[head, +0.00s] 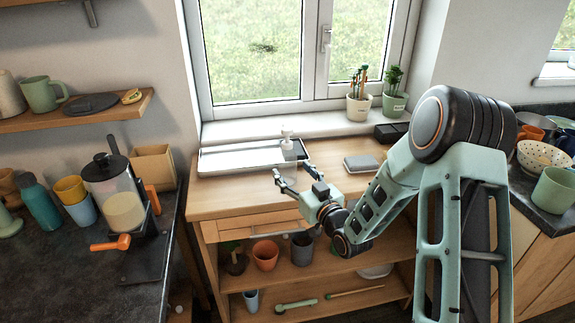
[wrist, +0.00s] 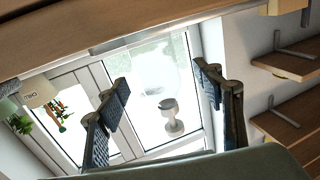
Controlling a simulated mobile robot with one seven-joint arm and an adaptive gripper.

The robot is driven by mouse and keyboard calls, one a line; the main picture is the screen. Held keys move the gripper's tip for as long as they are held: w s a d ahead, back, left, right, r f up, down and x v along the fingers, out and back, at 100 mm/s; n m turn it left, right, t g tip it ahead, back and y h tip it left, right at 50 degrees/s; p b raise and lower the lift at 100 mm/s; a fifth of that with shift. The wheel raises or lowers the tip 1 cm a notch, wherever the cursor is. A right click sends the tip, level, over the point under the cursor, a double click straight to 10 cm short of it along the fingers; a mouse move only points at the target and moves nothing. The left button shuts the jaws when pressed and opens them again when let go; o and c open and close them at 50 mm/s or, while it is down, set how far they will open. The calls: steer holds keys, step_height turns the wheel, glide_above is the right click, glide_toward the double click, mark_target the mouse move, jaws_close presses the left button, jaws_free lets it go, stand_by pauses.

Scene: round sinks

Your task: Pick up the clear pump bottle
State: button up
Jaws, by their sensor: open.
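The clear pump bottle (head: 287,144) stands upright at the right end of a white tray (head: 232,158) on the wooden table below the window. Its pale pump head is at the top. My gripper (head: 291,168) is open and empty, with its fingers pointing toward the bottle from the front right. In the wrist view the picture is upside down; the clear pump bottle (wrist: 164,82) shows between the two open fingers (wrist: 163,84), with its pump lower down. The see-through body is faint against the bright window. I cannot tell how far the fingers are from it.
A grey box (head: 361,164) lies on the table to the right. Potted plants (head: 394,100) and a pencil pot (head: 358,104) stand on the sill. A bowl (head: 544,157) and mugs are on the right.

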mark_target(292, 168)
steer(key=p+x, duration=0.1)
steer(key=x, duration=0.4)
steer(key=shift+w+d, duration=0.1)
steer(key=shift+d, duration=0.1)
steer(key=c, duration=1.3)
steer(key=shift+r, duration=0.1)
steer(key=shift+c, duration=0.9)
steer(key=shift+r, duration=0.15)
